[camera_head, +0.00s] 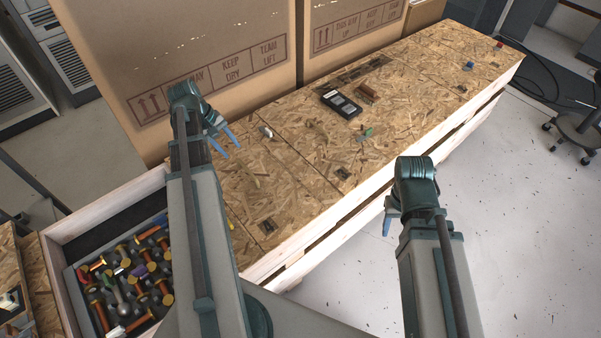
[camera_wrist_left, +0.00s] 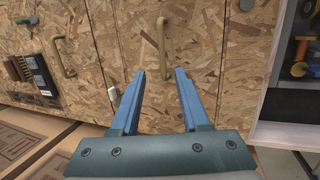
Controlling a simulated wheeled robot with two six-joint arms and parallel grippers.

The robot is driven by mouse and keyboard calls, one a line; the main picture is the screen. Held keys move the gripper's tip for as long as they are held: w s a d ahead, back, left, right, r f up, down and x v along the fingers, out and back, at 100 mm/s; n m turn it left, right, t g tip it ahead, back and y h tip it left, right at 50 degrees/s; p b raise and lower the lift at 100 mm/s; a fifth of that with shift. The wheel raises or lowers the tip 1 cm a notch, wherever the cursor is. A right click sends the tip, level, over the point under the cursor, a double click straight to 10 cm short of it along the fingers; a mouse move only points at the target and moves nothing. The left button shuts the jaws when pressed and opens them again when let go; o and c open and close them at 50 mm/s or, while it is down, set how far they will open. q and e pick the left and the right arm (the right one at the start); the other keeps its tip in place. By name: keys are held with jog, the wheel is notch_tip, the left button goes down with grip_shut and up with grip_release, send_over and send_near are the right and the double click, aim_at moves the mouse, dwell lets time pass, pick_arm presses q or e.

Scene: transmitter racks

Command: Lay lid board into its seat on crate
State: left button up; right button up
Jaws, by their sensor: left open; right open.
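The long wooden crate (camera_head: 355,205) is topped with chipboard panels. The panel nearest its open end, likely the lid board (camera_head: 275,205), lies flat on top; part is hidden behind my left arm. Whether it sits fully in its seat I cannot tell. In the left wrist view the board (camera_wrist_left: 200,35) carries a brass-coloured handle (camera_wrist_left: 161,45), just ahead of my fingertips. My left gripper (camera_head: 224,141) is open and empty above the crate; its blue fingers (camera_wrist_left: 161,72) are spread in the wrist view. My right gripper (camera_head: 387,218) is open, beside the crate's front side.
The open compartment at the left holds several colourful pieces (camera_head: 125,280). A black tray (camera_head: 341,103), a brush (camera_head: 367,91) and a small white item (camera_head: 265,132) lie on the crate top. Tall cardboard boxes (camera_head: 190,55) stand behind. The floor at right is mostly clear.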

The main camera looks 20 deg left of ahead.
pick_arm(q)
jog(key=s+d+m+g+y, duration=0.1)
jog(key=d+m, duration=0.7)
jog(key=d, duration=1.2)
jog(key=s+d+f+m+g+y, duration=0.1)
jog(key=s+d+m+y, duration=0.2)
jog(key=d, duration=1.8)
jog(key=s+m, duration=0.2)
jog(key=m, duration=0.3)
jog(key=shift+s, duration=0.35)
notch_tip(320, 180, up, 10)
jog(key=p, duration=0.9)
jog(key=shift+f+p, duration=0.25)
jog(key=shift+p, duration=0.05)
